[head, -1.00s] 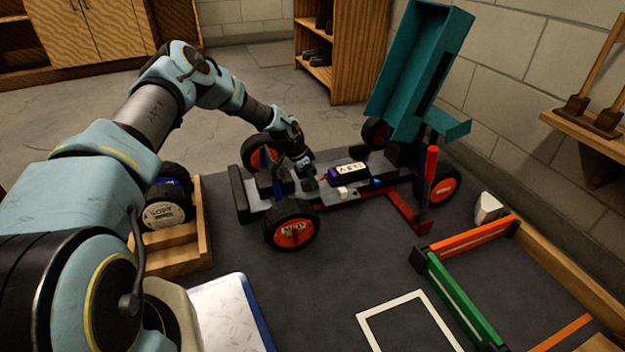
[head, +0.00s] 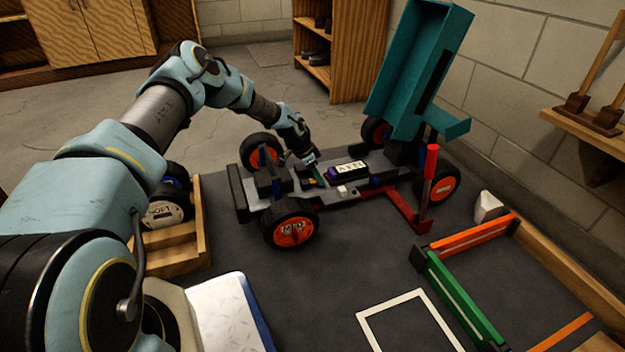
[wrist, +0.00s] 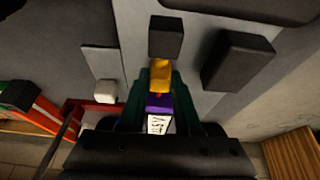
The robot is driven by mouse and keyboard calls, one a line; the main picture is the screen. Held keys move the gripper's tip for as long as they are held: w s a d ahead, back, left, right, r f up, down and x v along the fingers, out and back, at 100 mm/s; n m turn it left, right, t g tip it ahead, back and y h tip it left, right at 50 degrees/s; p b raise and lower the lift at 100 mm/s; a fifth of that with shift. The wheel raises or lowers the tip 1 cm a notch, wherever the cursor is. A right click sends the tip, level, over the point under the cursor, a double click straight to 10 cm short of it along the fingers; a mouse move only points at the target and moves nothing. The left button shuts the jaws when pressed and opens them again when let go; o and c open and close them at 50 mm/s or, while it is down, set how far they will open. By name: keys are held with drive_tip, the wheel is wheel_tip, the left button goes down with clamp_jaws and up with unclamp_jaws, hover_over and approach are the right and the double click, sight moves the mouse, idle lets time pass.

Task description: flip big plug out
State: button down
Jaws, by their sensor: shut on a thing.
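The car's battery (head: 349,170), a dark block with a white label and a purple end (head: 332,174), lies on the grey chassis (head: 270,207). In the wrist view a yellow plug (wrist: 160,76) sits in front of the purple end (wrist: 158,103), with a bit of red between them. My gripper (head: 320,179) is down at the chassis beside the battery's purple end. In the wrist view its green fingers (wrist: 160,84) are closed on the two sides of the yellow plug. In the head view the fingers hide the plug. I cannot tell whether it is still seated.
The teal body shell (head: 415,70) stands tilted up over the car's far end. A red post (head: 430,175) rises beside the chassis. A small white block (head: 342,190) sits near the battery. A wooden tray (head: 175,240) holds spare wheels at left. Orange and green barriers (head: 462,295) lie at right.

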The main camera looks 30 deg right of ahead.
drive_tip(key=shift+d, duration=0.2)
drive_tip(key=c, duration=0.6)
unclamp_jaws()
drive_tip(key=p+v, duration=0.5)
drive_tip(key=v, duration=0.5)
drive_tip(key=shift+a+r, duration=0.25)
drive_tip(key=shift+r, duration=0.1)
